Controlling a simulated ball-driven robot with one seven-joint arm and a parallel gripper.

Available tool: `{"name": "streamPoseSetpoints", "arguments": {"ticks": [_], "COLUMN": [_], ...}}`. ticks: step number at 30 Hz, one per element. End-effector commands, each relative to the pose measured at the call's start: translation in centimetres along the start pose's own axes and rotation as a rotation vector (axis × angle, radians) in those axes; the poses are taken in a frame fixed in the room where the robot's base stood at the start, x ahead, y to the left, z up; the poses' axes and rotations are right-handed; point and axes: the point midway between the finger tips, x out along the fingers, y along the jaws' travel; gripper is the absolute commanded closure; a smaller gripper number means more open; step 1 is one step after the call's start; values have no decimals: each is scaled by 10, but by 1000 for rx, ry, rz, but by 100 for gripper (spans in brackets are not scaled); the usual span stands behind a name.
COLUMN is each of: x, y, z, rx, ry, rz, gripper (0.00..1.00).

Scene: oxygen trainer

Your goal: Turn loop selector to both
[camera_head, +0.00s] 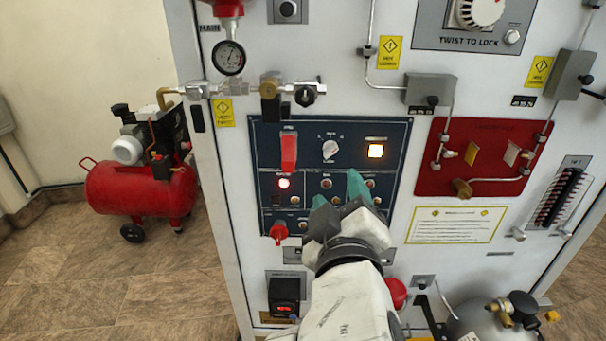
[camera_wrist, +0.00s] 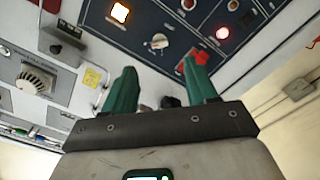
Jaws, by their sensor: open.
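A dark blue control panel (camera_head: 395,135) is set in the white cabinet front. A round white knob (camera_head: 330,149) with small marks around it sits in its upper middle; it looks like the selector, but its lettering is too small to read. The knob also shows in the wrist view (camera_wrist: 159,41), beyond the gap between my fingers. My gripper (camera_head: 339,196) has two green fingers, open and empty, in front of the panel's lower half. In the wrist view the fingers (camera_wrist: 159,68) are apart and the knob appears clear of both.
Left of the knob is a red switch cover (camera_head: 289,152), above a lit red lamp (camera_head: 284,183). A lit amber lamp (camera_head: 375,151) is to its right. Below are small toggles and a red knob (camera_head: 279,233). A valve (camera_head: 307,95) and piping stand out above the panel.

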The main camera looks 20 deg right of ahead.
Motion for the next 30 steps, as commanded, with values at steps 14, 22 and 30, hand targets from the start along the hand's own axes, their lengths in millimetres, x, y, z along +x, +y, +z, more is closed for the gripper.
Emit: {"name": "streamPoseSetpoints", "arguments": {"ticks": [14,22,30], "x": [64,99,108], "y": [4,4,3], "z": [-6,-6,-5], "rx": [-6,-5,-4], "ry": [8,9,9], "rz": [13,12,10], "gripper": [43,43,43]}}
